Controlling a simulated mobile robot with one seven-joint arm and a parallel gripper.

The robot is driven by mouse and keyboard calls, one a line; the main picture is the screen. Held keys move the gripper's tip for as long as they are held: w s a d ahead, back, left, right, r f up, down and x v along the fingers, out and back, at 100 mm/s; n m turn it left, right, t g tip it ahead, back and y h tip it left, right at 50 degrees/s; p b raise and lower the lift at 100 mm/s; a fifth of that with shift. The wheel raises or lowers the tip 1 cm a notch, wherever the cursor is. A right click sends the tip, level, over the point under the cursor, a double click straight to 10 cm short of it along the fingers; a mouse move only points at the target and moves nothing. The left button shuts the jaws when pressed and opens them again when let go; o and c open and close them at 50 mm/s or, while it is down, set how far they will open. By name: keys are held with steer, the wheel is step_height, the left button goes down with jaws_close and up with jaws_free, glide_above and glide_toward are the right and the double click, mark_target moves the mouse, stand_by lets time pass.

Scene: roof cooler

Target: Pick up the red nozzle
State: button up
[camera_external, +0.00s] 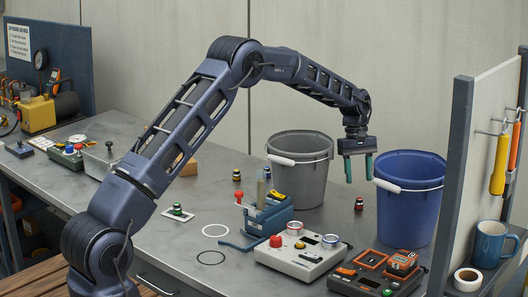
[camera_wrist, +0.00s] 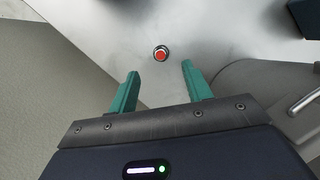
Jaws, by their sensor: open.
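A small dark piece with a red top (camera_external: 359,204), which looks like the red nozzle, stands on the grey workbench (camera_external: 150,235) between the two buckets. In the wrist view the red nozzle (camera_wrist: 160,53) shows from above as a red disc with a dark rim, beyond the fingertips and between their lines. My gripper (camera_external: 358,181) points down above it, clearly apart from it. Its teal fingers are spread and empty, as the wrist view of my gripper (camera_wrist: 158,80) also shows. Nothing hides the nozzle in either view.
A grey bucket (camera_external: 300,172) stands left of the nozzle and a blue bucket (camera_external: 412,205) to its right. A control box with red knob (camera_external: 300,258) and an orange-and-black device (camera_external: 375,280) lie nearer the front. A blue holder (camera_external: 268,218) stands left. Bench around the nozzle is bare.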

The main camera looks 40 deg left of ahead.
mark_target(359, 198)
steer(key=x, duration=0.8)
jaws_close()
